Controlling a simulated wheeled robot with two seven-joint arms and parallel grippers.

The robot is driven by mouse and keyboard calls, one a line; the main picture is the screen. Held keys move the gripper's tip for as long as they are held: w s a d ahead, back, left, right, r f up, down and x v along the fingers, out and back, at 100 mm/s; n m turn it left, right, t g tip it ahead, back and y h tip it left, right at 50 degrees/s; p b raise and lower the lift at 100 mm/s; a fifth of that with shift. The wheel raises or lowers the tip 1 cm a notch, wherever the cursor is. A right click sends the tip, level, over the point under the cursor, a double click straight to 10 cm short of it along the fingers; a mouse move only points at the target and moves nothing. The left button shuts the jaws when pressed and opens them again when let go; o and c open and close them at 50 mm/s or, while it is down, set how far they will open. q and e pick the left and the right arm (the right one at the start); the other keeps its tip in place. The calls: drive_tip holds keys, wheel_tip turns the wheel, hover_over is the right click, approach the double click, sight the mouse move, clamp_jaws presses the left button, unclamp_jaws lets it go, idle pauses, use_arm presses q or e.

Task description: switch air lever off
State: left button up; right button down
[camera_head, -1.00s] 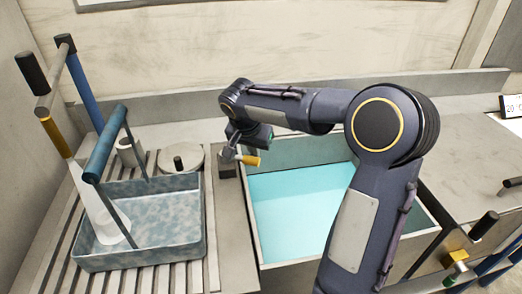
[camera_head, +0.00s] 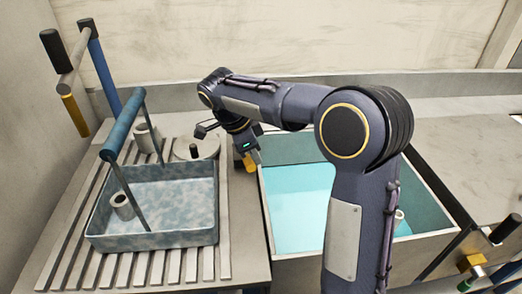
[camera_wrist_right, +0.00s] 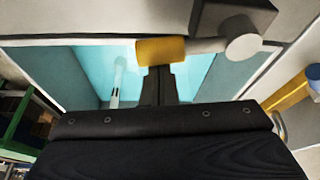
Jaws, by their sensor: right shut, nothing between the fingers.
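The air lever has a yellow grip (camera_head: 248,163) and stands at the left rim of the sink. In the right wrist view its yellow grip (camera_wrist_right: 160,52) sits on a grey rod that runs right to a round pivot on a dark block. My right gripper (camera_wrist_right: 158,80) is shut and empty, its fingertips right at the yellow grip, touching or nearly so. In the head view the right gripper (camera_head: 250,150) is just above the grip and partly hides the lever. My left gripper is out of view.
A blue-handled tray (camera_head: 155,238) with a white cylinder (camera_head: 122,206) stands on the slatted rack at left. The sink (camera_head: 292,200) holds bright blue liquid. Another yellow-fitted valve (camera_head: 472,263) is at lower right.

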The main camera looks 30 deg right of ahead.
sight(251, 160)
drive_tip(key=shift+a+m, duration=0.4)
drive_tip(key=shift+a, duration=0.1)
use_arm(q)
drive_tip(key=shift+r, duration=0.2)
use_arm(e)
drive_tip(key=shift+a, duration=0.35)
drive_tip(key=shift+d, duration=0.2)
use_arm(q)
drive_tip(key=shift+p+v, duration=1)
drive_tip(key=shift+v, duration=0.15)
use_arm(e)
wheel_tip(251, 160, up, 10)
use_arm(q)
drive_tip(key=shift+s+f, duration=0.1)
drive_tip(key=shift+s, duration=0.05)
